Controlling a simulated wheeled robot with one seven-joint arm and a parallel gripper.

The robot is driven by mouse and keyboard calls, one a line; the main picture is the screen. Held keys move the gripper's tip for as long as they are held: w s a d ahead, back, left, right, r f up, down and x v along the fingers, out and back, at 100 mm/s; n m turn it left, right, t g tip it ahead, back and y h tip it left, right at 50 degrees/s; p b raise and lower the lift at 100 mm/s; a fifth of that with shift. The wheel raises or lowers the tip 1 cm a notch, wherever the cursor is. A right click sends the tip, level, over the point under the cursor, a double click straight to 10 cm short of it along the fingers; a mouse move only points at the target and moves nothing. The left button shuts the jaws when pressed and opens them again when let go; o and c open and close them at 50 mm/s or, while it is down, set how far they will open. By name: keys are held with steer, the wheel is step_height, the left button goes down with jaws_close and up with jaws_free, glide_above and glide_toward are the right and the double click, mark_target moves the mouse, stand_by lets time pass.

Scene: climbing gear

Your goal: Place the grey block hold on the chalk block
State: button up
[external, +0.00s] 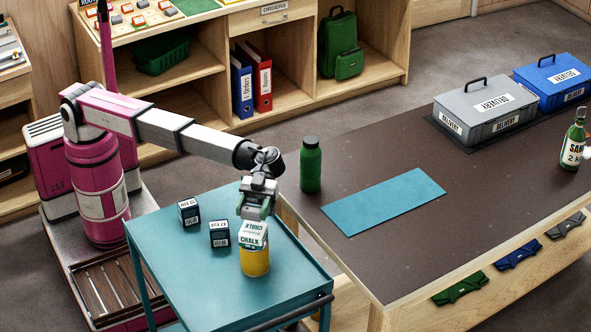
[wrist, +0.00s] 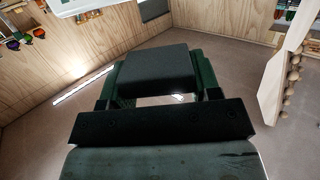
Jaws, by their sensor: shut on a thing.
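My gripper (external: 256,206) points down above the teal cart, shut on the grey block hold. In the wrist view the hold (wrist: 157,72) shows as a dark grey block between the green fingers. The chalk block (external: 255,231), white with green CHALK lettering, is directly below my gripper, on top of a yellow round-sided thing (external: 255,263) on the cart. The hold is mostly hidden by the fingers in the external view. I cannot tell whether it touches the chalk block's top.
Two small dark boxes (external: 189,212) (external: 219,233) stand on the teal cart (external: 185,265) to the left. A green bottle (external: 310,165) stands on the brown counter (external: 390,255) beside a blue mat (external: 384,201). Grey (external: 485,115) and blue (external: 552,83) delivery boxes are farther back.

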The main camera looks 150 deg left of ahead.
mark_target(253, 228)
steer(key=shift+w+d+f, duration=0.1)
steer(key=shift+d+f, duration=0.05)
steer(key=shift+f, duration=1.9)
steer(key=shift+f, duration=0.2)
steer(key=o, duration=0.9)
steer(key=shift+o, duration=0.2)
steer(key=shift+r, duration=0.15)
steer(key=shift+s+a, duration=0.2)
steer(key=shift+s, duration=0.05)
steer(key=v, duration=1.1)
steer(key=shift+a, duration=0.2)
steer(key=shift+s, duration=0.1)
